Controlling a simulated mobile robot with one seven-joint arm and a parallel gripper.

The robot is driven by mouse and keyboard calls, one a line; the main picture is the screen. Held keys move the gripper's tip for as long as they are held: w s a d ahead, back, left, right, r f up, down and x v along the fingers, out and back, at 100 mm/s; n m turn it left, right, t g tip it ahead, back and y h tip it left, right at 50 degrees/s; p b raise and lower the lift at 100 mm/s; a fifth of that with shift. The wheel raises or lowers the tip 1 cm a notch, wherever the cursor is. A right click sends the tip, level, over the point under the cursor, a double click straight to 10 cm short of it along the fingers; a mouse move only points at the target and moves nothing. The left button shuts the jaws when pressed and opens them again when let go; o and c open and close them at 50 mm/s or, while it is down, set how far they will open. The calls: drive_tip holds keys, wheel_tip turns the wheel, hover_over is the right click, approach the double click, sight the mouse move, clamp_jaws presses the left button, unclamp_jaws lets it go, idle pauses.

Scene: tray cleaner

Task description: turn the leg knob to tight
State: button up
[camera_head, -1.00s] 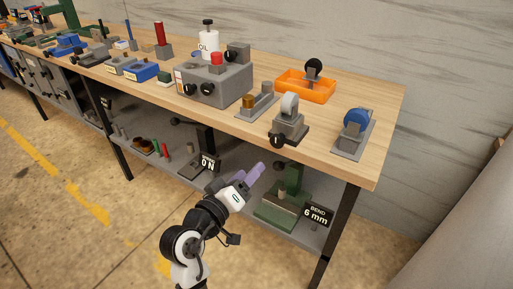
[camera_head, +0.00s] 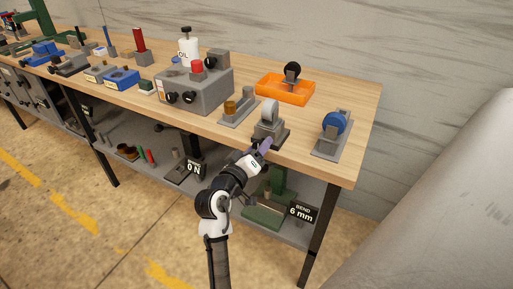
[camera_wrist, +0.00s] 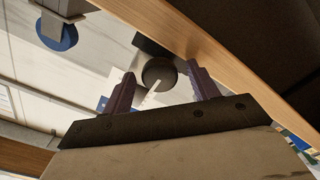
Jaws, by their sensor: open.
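A black round knob (camera_wrist: 158,73) with a white pointer line shows in the wrist view, between the two purple fingers of my open gripper (camera_wrist: 160,85). I cannot tell whether the fingers reach around it or stop short of it. In the head view my gripper (camera_head: 259,150) is at the table's front edge, in front of a small grey device (camera_head: 270,119) with a pale wheel. The device's front knob is hidden there behind my gripper. I cannot read any tight mark.
The wooden bench (camera_head: 345,165) has a blue-wheeled device (camera_head: 334,124) to the right and an orange tray (camera_head: 285,88) behind. A grey box with knobs (camera_head: 200,88) stands to the left. Below is a shelf with a green "6 mm" device (camera_head: 265,213).

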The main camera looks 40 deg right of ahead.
drive_tip(key=shift+c, duration=0.3)
drive_tip(key=c, duration=0.9)
drive_tip(key=shift+f+m+b, duration=0.1)
drive_tip(key=shift+m+b, duration=0.3)
drive_tip(key=shift+b, duration=0.15)
drive_tip(key=shift+s+m+b, duration=0.15)
drive_tip(key=shift+m+b, duration=10.95)
drive_tip(key=shift+m, duration=0.3)
